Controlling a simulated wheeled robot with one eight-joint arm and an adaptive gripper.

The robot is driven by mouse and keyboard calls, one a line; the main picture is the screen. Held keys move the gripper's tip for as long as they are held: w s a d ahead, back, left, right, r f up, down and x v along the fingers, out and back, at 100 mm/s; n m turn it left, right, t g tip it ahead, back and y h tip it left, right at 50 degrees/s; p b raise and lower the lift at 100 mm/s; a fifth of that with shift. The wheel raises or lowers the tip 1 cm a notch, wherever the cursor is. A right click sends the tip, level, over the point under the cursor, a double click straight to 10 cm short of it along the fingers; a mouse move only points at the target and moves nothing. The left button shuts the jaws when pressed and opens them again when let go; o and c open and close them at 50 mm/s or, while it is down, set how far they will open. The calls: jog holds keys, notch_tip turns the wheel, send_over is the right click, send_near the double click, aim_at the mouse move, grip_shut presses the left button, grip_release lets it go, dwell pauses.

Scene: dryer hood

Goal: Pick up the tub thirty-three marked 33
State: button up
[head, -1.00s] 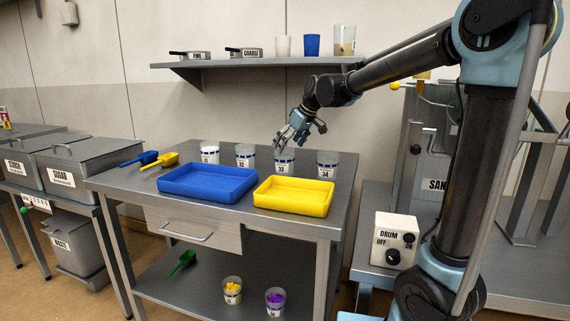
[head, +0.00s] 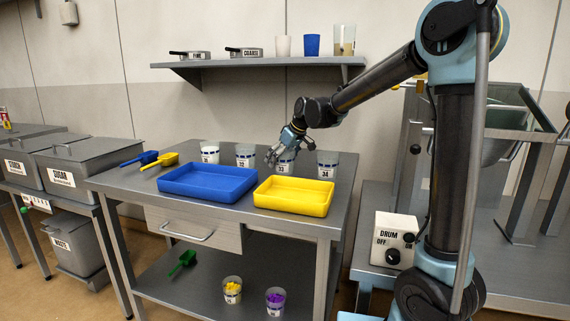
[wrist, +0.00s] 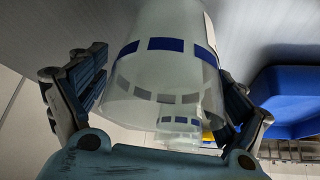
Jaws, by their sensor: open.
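The tub marked 33 (head: 285,168) stands upright on the metal table, third in a row of tubs, behind the yellow tray. It is a translucent white cup with blue marks, partly covered by my gripper (head: 279,152) in the head view. In the wrist view a translucent tub with a band of blue blocks (wrist: 160,75) fills the space between the fingers of my gripper (wrist: 165,85). The fingers are open, one on each side of it; I cannot tell if either touches. Its number does not show in the wrist view.
Tub 34 (head: 327,164) stands close on the right, tub 32 (head: 245,155) and another tub (head: 210,152) on the left. A blue tray (head: 207,191) and yellow tray (head: 293,208) lie in front. Blue and yellow scoops (head: 159,167) lie at left. A shelf (head: 255,63) hangs above.

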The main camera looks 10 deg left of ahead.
jog(key=c, duration=1.1)
jog(key=shift+r, duration=0.1)
